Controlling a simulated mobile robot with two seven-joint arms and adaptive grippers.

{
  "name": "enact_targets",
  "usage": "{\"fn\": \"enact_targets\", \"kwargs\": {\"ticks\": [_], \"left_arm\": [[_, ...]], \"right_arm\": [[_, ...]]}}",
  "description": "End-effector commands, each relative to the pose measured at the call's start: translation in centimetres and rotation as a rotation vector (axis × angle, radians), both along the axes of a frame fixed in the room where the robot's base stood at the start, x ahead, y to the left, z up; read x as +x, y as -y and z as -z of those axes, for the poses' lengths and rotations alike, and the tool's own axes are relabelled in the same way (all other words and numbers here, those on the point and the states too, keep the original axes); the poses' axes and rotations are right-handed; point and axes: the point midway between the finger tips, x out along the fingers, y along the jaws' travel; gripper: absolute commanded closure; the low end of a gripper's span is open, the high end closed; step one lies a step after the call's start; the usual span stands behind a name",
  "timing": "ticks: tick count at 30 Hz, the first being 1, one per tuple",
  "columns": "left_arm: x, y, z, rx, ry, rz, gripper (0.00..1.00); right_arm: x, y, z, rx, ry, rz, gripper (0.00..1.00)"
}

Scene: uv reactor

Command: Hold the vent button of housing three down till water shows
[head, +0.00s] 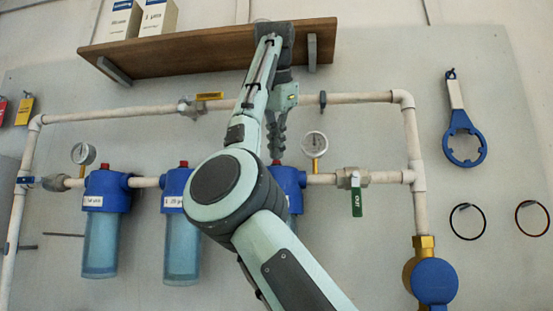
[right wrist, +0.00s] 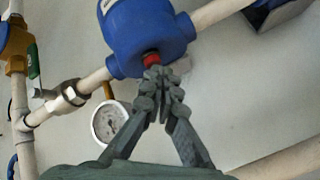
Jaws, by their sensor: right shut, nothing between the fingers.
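Housing three (head: 295,189) has a blue cap, mostly hidden behind my right arm in the head view; its clear bowl is hidden. Its blue cap (right wrist: 150,32) and red vent button (right wrist: 152,60) show in the right wrist view. My right gripper (head: 276,150) points down at the button in the head view. In the right wrist view its closed fingertips (right wrist: 161,76) are empty and right at the button's edge; I cannot tell whether they press it. No water shows at the button. My left gripper is not in view.
Two more blue housings (head: 107,192) with red buttons hang at the left. A pipe (head: 355,98) and a wooden shelf (head: 210,50) run above. Gauges (head: 314,145), a green-handled valve (head: 356,197) and a hanging blue wrench (head: 462,140) are nearby.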

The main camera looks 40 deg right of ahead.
Motion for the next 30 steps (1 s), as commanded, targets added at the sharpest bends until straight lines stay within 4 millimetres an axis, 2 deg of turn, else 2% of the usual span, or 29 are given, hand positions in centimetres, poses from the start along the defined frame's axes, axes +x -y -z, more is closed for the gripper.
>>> {"fn": "enact_targets", "kwargs": {"ticks": [14,24,30], "left_arm": [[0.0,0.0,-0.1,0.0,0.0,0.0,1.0],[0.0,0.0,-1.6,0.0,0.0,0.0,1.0],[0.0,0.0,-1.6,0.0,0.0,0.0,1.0]], "right_arm": [[0.0,0.0,0.0,0.002,-0.002,0.0,1.0],[0.1,0.1,-1.7,0.001,-0.002,0.001,1.0],[0.1,0.1,-1.8,0.001,-0.001,0.0,1.0]]}}
